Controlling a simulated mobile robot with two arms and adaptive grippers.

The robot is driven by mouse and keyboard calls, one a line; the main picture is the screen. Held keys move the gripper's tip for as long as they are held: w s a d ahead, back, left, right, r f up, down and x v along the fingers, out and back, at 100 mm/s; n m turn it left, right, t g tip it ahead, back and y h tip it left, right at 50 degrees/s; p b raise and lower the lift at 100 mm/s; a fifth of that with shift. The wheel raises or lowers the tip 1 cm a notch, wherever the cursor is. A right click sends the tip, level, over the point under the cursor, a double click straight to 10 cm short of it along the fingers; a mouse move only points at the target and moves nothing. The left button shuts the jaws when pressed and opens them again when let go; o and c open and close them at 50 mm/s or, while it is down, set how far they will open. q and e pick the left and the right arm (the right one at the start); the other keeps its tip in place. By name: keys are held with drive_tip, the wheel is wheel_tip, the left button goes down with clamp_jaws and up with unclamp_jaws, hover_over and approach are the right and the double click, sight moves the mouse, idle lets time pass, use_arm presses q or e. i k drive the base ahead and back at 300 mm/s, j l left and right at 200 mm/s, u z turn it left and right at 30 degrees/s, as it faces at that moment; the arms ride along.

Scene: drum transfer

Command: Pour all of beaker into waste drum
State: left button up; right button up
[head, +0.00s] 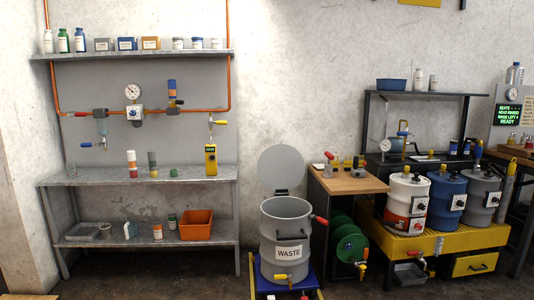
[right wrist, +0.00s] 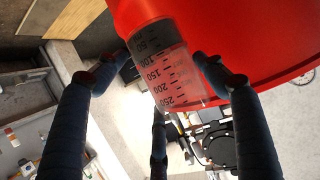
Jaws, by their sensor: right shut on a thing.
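The grey waste drum (head: 288,232), labelled WASTE, stands in the middle of the head view with its round lid (head: 281,168) raised behind its mouth. In the right wrist view my right gripper (right wrist: 166,62) is shut on a clear beaker (right wrist: 172,75) with a printed scale up to 250. The 50 end of the beaker looks dark, while the rest looks clear. A large red curved surface (right wrist: 245,40) lies right behind the beaker; I cannot tell what it is or whether they touch. Neither gripper shows in the head view.
A wooden-topped table (head: 348,182) stands right of the drum, with a green reel (head: 347,243) below. Several drums stand on a yellow platform (head: 440,237) at the right. A grey shelf bench (head: 100,178) is at the left. Some floor (head: 190,275) is clear left of the drum.

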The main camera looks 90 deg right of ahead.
sight(285, 229)
drive_tip(key=l+z, duration=0.5)
drive_tip(key=l, duration=0.25)
drive_tip(key=i+l+z, duration=0.1)
drive_tip(key=l+z, duration=0.4)
drive_tip(key=l, duration=0.25)
drive_tip(key=i+l, duration=0.1)
drive_tip(key=l, duration=0.7)
drive_tip(key=i+l, duration=0.15)
drive_tip(key=l, duration=0.25)
drive_tip(key=i+l, duration=0.1)
drive_tip(key=l, duration=0.3)
drive_tip(key=z, duration=0.05)
